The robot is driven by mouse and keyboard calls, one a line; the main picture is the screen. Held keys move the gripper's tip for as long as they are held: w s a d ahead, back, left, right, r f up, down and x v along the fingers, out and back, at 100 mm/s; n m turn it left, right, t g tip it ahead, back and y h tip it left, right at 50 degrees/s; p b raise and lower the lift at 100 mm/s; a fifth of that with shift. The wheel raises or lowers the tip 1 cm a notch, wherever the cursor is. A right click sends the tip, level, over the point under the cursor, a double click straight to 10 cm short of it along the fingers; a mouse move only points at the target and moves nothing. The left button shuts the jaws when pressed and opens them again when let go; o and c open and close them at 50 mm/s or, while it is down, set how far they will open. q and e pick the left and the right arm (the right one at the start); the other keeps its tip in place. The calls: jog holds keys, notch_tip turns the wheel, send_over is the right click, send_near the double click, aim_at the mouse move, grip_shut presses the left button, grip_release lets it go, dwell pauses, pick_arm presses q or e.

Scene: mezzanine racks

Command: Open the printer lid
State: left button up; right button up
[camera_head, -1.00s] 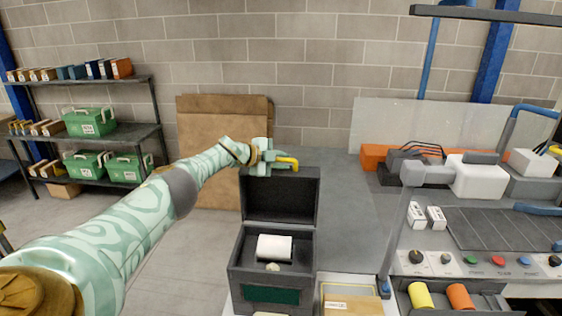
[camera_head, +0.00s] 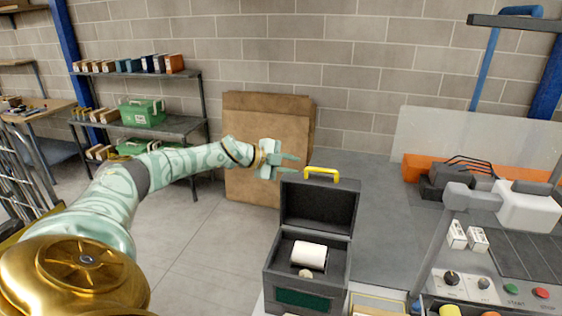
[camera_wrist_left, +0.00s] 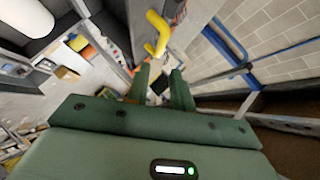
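The dark grey printer (camera_head: 304,262) stands on the bench with its lid (camera_head: 319,207) raised upright. A white paper roll (camera_head: 309,255) lies inside it. The yellow handle (camera_head: 322,173) is on the lid's top edge. My left gripper (camera_head: 292,164) is left of the handle, open and empty, clear of the lid. In the left wrist view its two green fingers (camera_wrist_left: 161,88) stand apart, with the yellow handle (camera_wrist_left: 158,34) just beyond them. My right gripper is not in view.
A bench panel with knobs and buttons (camera_head: 498,290) and a grey lamp-like arm (camera_head: 452,215) stand to the right. Large cardboard sheets (camera_head: 262,110) lean on the wall behind. A shelf with green boxes (camera_head: 141,112) stands at the left. The grey bench top behind the printer is clear.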

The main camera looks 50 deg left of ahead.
pick_arm(q)
jog(key=v, duration=0.3)
jog(key=shift+s+r+b, duration=0.15)
jog(key=shift+s+b, duration=0.1)
jog(key=shift+b, duration=0.05)
